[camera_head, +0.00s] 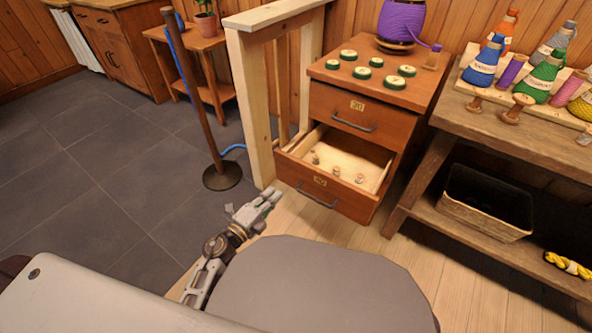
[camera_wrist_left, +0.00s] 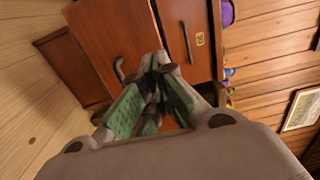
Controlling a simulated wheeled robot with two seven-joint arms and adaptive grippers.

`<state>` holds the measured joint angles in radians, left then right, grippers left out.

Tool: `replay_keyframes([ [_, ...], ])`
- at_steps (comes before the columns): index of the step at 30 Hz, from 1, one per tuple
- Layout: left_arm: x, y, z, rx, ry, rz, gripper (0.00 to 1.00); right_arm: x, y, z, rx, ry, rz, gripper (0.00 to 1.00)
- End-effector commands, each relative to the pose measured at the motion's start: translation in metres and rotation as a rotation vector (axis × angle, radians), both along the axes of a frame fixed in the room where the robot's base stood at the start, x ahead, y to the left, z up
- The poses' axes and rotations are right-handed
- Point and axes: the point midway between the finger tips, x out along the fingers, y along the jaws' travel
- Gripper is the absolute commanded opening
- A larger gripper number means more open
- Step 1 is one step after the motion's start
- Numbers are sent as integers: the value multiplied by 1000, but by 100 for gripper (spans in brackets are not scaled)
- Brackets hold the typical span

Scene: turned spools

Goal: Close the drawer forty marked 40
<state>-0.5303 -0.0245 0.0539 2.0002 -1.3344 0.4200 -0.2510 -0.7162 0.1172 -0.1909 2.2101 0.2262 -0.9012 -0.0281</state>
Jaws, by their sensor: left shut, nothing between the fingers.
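The drawer marked 40 (camera_head: 320,183) is the lower drawer of a wooden cabinet (camera_head: 395,105). It is pulled out, and a few small knobs or spools lie inside. It has a dark bar handle (camera_head: 318,197). My left gripper (camera_head: 268,196) is shut and empty, in front of and to the left of this drawer, apart from it in the head view. In the left wrist view the shut fingers (camera_wrist_left: 155,85) point at the cabinet front, with a drawer handle (camera_wrist_left: 120,70) beside them. My right gripper is not in view.
The upper drawer marked 30 (camera_head: 352,112) is shut. Green-and-white discs and a purple spool (camera_head: 401,20) stand on top. A wooden post frame (camera_head: 262,90) is left of the cabinet. A bench (camera_head: 470,125) with thread cones and a basket (camera_head: 485,203) is right.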

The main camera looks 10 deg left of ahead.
Motion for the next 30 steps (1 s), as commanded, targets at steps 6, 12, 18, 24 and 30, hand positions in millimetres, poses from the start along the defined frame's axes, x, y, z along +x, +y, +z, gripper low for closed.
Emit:
replay_keyframes([
  [6,12,-4,0,0,-1,0,0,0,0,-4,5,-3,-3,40],
  [12,28,-10,0,1,-1,0,0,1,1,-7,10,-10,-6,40],
  [18,44,-16,0,1,-1,0,0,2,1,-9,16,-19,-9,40],
  [24,61,-22,0,0,-2,0,0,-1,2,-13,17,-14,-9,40],
  [30,77,-28,0,0,-1,1,0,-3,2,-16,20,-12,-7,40],
])
